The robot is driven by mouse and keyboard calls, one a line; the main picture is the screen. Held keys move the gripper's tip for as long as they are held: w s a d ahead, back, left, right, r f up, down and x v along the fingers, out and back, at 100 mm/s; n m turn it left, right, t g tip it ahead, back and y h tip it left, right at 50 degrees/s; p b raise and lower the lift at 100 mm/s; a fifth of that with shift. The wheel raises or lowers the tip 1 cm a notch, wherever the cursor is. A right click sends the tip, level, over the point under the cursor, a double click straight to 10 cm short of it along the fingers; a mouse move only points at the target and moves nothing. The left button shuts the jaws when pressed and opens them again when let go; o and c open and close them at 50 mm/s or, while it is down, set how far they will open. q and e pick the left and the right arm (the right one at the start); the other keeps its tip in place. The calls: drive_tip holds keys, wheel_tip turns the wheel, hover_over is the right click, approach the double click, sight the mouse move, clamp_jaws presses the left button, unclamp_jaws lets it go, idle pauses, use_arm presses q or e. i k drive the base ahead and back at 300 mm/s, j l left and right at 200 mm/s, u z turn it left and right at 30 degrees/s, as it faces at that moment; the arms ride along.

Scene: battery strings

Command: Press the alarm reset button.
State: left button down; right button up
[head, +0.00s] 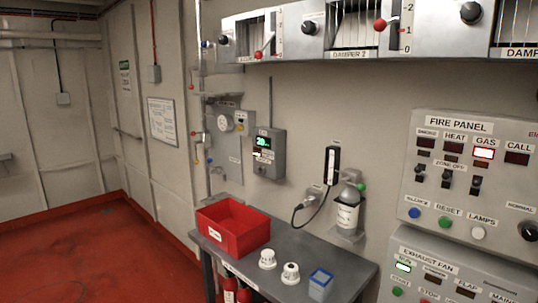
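The fire panel (468,185) is a grey box on the wall at the right. Its green button (445,222) sits under the label "RESET". A blue button (414,213) is to its left and a white button (478,233) under "LAMPS" is to its right. Neither of my grippers is in view.
Below is an exhaust fan panel (420,252) with a lit green indicator. A grey bench (345,267) holds a red bin (232,228), two white round detectors and a blue-topped container (320,283). Damper levers (380,25) hang above. Red floor (70,250) at left is clear.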

sight(444, 222)
drive_tip(key=z, duration=1.35)
